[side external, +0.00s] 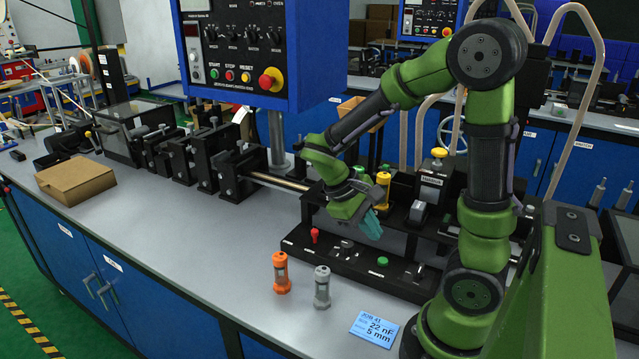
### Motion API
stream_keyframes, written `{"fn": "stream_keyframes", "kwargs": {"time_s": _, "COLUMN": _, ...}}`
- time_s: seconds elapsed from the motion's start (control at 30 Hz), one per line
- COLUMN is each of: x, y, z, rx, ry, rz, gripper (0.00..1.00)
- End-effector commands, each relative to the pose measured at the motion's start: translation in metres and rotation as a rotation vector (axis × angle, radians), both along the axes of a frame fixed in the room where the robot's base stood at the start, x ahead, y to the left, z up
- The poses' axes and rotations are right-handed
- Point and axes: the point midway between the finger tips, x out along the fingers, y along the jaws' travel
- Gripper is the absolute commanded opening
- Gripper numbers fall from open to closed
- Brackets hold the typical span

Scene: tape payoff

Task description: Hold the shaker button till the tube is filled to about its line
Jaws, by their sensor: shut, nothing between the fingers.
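A black box (432,186) with a yellow knob (439,153) on top and a small pale label stands on the black fixture, right of my gripper. It looks like the shaker, but the label is too small to read surely. My green gripper (372,226) has teal fingers, shut and empty, angled down above the black base plate. It is apart from the yellow knob. A yellow cylinder (383,186) stands just behind my gripper. An orange holder (281,272) and a grey holder (322,287) stand upright on the bench. I cannot make out a tube's fill line or level.
The black base plate (330,262) carries a red knob (315,236) and a green button (382,261). A blue card (373,328) reading 22 nF, 5 mm lies in front. A cardboard box (75,181) sits at left. The bench's left middle is clear.

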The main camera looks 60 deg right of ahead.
Motion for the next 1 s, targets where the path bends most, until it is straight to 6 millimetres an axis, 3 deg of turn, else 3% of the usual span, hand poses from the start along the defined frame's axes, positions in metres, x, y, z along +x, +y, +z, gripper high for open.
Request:
{"fn": "stream_keyframes", "kwargs": {"time_s": 0.1, "x": -0.007, "y": -0.023, "z": 0.006, "rx": -0.088, "ry": 0.142, "rz": 0.019, "gripper": 0.0}}
{"fn": "stream_keyframes", "kwargs": {"time_s": 0.2, "x": -0.011, "y": -0.033, "z": 0.016, "rx": -0.133, "ry": 0.193, "rz": 0.027, "gripper": 0.0}}
{"fn": "stream_keyframes", "kwargs": {"time_s": 0.63, "x": -0.015, "y": -0.035, "z": 0.021, "rx": -0.141, "ry": 0.224, "rz": 0.031, "gripper": 0.0}}
{"fn": "stream_keyframes", "kwargs": {"time_s": 0.83, "x": -0.015, "y": -0.035, "z": 0.012, "rx": -0.141, "ry": 0.227, "rz": 0.032, "gripper": 0.0}}
{"fn": "stream_keyframes", "kwargs": {"time_s": 1.0, "x": -0.016, "y": -0.035, "z": -0.009, "rx": -0.14, "ry": 0.229, "rz": 0.031, "gripper": 0.0}}
